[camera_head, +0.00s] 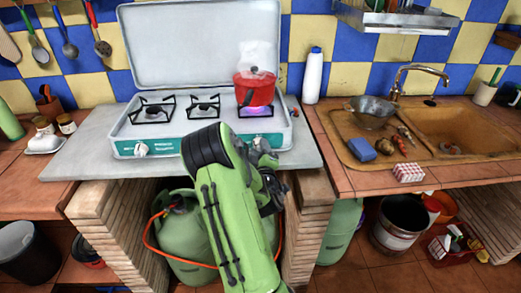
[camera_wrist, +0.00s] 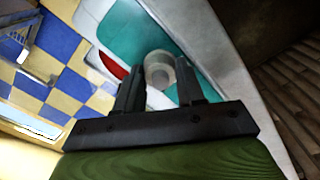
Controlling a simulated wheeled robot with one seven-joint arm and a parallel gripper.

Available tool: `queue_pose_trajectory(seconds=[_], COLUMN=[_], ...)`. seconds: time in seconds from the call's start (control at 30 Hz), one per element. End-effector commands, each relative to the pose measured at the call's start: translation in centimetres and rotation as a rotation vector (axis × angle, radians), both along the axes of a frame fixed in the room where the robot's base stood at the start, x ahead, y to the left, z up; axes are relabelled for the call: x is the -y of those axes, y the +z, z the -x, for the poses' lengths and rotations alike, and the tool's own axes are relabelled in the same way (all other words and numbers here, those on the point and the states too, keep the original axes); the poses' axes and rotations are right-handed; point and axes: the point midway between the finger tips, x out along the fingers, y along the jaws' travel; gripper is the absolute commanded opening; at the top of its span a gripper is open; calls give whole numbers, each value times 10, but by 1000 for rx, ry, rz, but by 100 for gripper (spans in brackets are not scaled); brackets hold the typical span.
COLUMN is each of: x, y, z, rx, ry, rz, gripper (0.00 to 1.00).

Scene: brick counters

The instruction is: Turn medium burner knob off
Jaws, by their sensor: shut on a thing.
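In the wrist view, a round pale grey knob (camera_wrist: 158,68) on the teal stove panel sits between the two black fingers of my gripper (camera_wrist: 160,80). My gripper is shut on this knob. In the head view, the white stove (camera_head: 190,112) has its lid up, and my green arm covers the middle of its front panel. A left knob (camera_head: 141,149) shows clear of my arm. A whitish knob (camera_head: 262,143) shows at the right, partly behind my arm. A blue-purple flame (camera_head: 255,111) burns at the right burner.
A steaming red pot (camera_head: 256,92) stands on the right burner. A white bottle (camera_head: 313,76) stands right of the stove. A green gas cylinder (camera_head: 185,235) with an orange hose is below, between brick pillars. The sink counter (camera_head: 345,178) lies to the right.

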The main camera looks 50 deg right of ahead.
Motion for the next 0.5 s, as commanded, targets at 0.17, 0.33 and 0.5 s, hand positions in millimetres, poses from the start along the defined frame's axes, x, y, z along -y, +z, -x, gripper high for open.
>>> queue_pose_trajectory(seconds=[0.17, 0.33, 0.5], x=[0, 0, -1], y=[-1, -2, -2], z=[1, 1, 1], rx=[121, 242, 363], ry=[-2, -3, -4], rz=[-114, -220, -328], gripper=[8, 8, 8])
